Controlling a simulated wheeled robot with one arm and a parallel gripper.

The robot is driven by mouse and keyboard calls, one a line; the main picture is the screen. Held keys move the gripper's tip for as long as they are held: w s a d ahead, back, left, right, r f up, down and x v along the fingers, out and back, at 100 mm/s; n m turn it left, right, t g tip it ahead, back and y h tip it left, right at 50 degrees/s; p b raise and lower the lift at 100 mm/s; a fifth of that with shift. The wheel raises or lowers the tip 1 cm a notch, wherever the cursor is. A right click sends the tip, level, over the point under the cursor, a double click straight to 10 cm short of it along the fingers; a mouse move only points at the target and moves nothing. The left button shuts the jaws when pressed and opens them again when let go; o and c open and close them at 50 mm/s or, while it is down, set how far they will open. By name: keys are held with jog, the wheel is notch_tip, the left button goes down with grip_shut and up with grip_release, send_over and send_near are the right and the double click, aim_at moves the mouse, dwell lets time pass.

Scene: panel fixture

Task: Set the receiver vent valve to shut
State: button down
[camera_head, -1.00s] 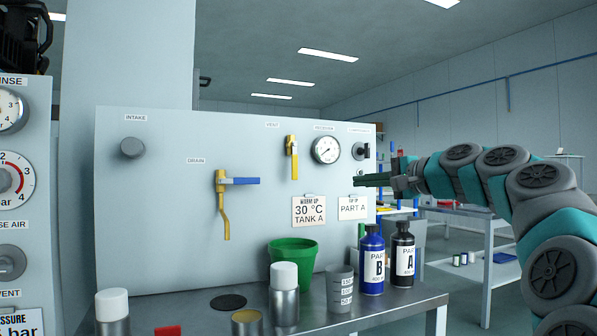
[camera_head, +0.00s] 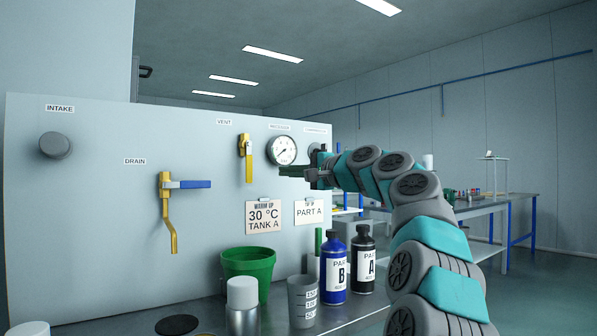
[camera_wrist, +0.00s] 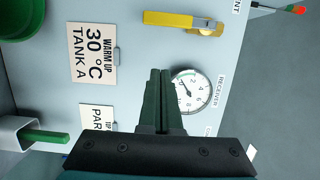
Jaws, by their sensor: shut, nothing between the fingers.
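The vent valve (camera_head: 246,158) is on the grey panel under the VENT label (camera_head: 224,122). Its yellow handle points straight down. In the wrist view, turned on its side, the yellow handle (camera_wrist: 170,20) lies at the top with its pivot at its right end. My gripper (camera_head: 282,171) is shut and empty, its fingers pointing left just below the receiver gauge (camera_head: 283,150). It is right of the valve handle and apart from it. In the wrist view the shut fingers (camera_wrist: 160,75) point up toward the handle, beside the gauge (camera_wrist: 190,91).
A drain valve (camera_head: 186,184) with a blue lever and a round intake knob (camera_head: 55,145) are on the panel's left. Two cards (camera_head: 264,216) hang below the vent valve. A green pot (camera_head: 248,270), blue bottle (camera_head: 334,270) and black bottle (camera_head: 363,265) stand on the bench below.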

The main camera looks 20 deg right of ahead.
aim_at(249, 162)
jog(key=shift+w+a+b, duration=0.1)
jog(key=shift+w+a, duration=0.15)
jog(key=shift+a, duration=0.7)
jog(key=shift+w+a+b, duration=0.1)
jog(key=shift+w+a, duration=0.15)
jog(key=shift+a, duration=0.65)
jog(key=shift+w+a+b, duration=0.1)
jog(key=shift+w+a, duration=0.15)
jog(key=shift+a, duration=0.7)
